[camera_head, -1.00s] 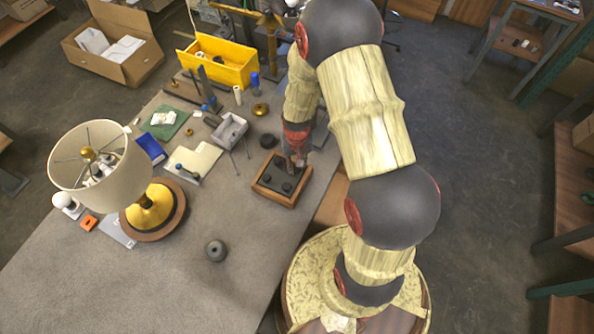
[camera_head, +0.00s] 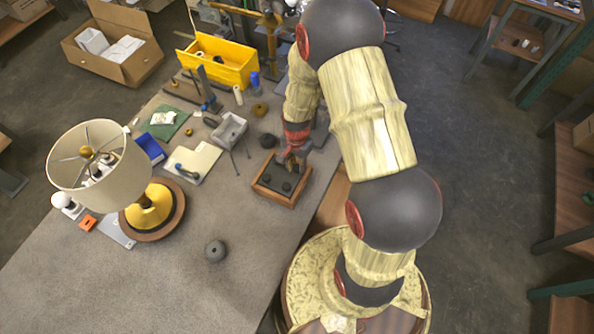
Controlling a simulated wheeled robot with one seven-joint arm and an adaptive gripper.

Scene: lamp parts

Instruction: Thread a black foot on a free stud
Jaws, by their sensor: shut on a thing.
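A wooden-edged base with a dark top (camera_head: 274,198) lies near the table's right edge. Two black feet show on its top, one at the left (camera_head: 267,178) and one nearer the front (camera_head: 286,187). My gripper (camera_head: 291,164) points down over the base's far right part. It is shut on a small dark thing, most likely a black foot, which the fingers mostly hide. I cannot tell whether that foot touches a stud. The studs themselves are too small or hidden to make out.
A dark round piece (camera_head: 267,140) lies just behind the base, near a grey bin (camera_head: 230,130). A dark ring-like knob (camera_head: 216,251) lies on open table in front. A lamp with a cream shade (camera_head: 98,165) stands at the left. The front of the table is mostly clear.

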